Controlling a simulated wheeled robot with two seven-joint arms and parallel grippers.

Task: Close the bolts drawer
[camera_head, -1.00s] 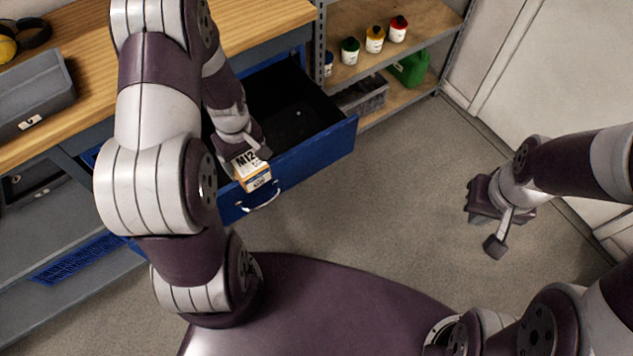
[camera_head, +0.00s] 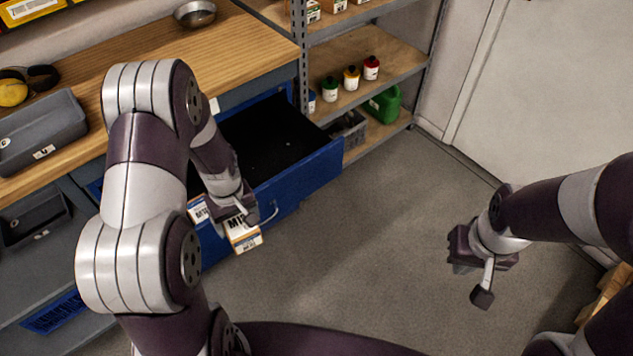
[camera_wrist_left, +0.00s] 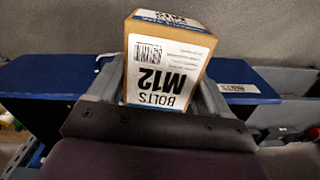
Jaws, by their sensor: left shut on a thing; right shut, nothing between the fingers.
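The blue drawer (camera_head: 305,179) is pulled out under the wooden-topped workbench, and its dark inside shows empty apart from small specks. Its front also shows in the left wrist view (camera_wrist_left: 50,85), with a white label at the right end. My left gripper (camera_head: 236,212) is shut on an M12 bolts box (camera_head: 244,238), white and orange, in front of the drawer front near its handle (camera_head: 269,212). The box fills the jaws in the left wrist view (camera_wrist_left: 165,65). Whether it touches the drawer is unclear. My right gripper (camera_head: 470,262) is shut and empty above the floor at right.
A grey bin (camera_head: 40,130), yellow earmuffs (camera_head: 13,90) and a metal bowl (camera_head: 195,14) stand on the workbench (camera_head: 245,40). The floor (camera_head: 370,220) between my arms is clear.

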